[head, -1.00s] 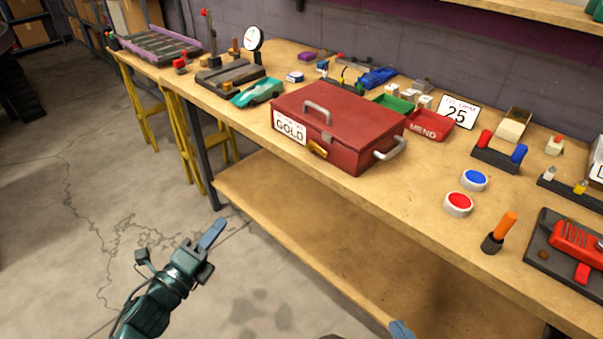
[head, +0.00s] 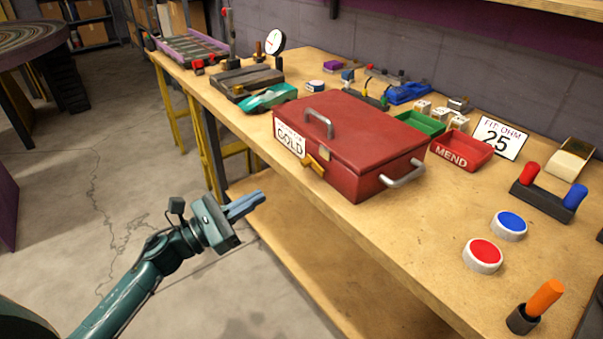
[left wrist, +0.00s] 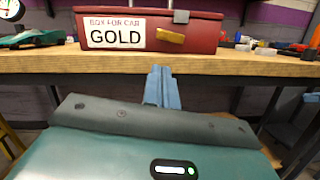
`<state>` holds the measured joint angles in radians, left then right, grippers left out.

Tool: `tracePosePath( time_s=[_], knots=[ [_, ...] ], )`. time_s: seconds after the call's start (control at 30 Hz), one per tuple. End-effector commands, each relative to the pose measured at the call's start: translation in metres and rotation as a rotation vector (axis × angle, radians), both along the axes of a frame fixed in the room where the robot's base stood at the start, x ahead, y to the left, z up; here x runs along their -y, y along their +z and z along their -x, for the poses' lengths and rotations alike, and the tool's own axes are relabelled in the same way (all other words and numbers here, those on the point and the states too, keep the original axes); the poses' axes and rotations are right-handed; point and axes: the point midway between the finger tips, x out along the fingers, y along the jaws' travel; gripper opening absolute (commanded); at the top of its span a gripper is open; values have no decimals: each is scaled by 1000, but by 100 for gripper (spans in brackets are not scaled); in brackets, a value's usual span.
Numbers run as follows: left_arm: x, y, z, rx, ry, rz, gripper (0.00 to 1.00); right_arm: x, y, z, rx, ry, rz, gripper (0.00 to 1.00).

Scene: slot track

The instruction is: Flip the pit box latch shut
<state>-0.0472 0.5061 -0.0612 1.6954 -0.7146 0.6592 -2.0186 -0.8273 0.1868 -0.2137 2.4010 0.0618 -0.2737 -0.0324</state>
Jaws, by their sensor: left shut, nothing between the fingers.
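The red pit box (head: 365,150) stands on the wooden bench with its lid down. A brass latch (head: 314,164) is on its front face, beside the "GOLD" label (head: 290,142); it looks tilted outward in the head view. In the left wrist view the latch (left wrist: 170,35) shows on the front face, just below a small grey tab (left wrist: 181,16). My left gripper (head: 258,198) is shut and empty, in front of the bench edge and below and left of the latch, apart from the box. Its blue fingers (left wrist: 161,88) point towards the box. My right gripper is not in view.
The bench edge (left wrist: 250,63) lies between my left gripper and the box. A teal car (head: 270,97) is left of the box. The red MEND tray (head: 462,150), blue button (head: 510,224) and red button (head: 484,252) are to its right.

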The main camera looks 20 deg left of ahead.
Motion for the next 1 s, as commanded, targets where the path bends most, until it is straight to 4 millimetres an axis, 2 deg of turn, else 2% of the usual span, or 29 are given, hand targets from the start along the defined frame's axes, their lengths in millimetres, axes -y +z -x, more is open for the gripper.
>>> tracePosePath(
  time_s=[0.37, 0.8, 1.0],
  knots=[
    [3, 2, -3, -1, -1, 2, 0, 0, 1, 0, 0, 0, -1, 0],
    [51, 20, -55, 1, -1, 3, 0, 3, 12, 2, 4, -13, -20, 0],
    [64, 23, -69, -1, 0, 3, 0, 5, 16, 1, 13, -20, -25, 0]
  ],
)
